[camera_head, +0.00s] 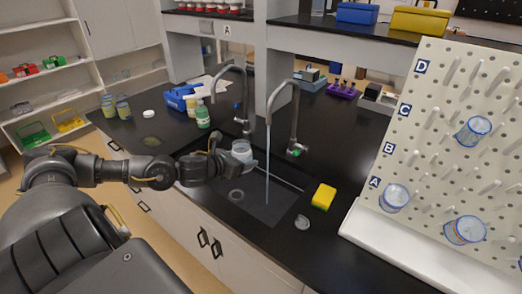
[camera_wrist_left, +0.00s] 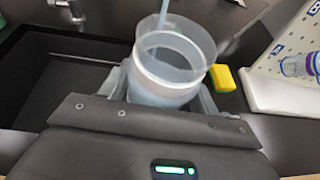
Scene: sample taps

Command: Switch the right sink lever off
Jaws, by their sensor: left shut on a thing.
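The right sink tap (camera_head: 295,113) is a grey gooseneck at the sink's back edge, with a green-marked part low on it (camera_head: 296,149) that may be its lever. A thin water stream (camera_head: 267,165) falls from its spout into the sink. My left gripper (camera_head: 228,162) is shut on a clear beaker (camera_head: 241,147) over the sink, left of the stream in the head view. In the left wrist view the beaker (camera_wrist_left: 172,75) sits upright between the fingers, and a pale stream (camera_wrist_left: 163,22) shows at its mouth; I cannot tell if it falls inside. My right gripper is not in view.
The left tap (camera_head: 246,100) stands beside the right one. A yellow sponge (camera_head: 323,196) lies right of the black sink (camera_head: 250,210). A pegboard rack (camera_head: 440,130) with several beakers stands at the right. Bottles (camera_head: 202,117) and a blue box stand behind left.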

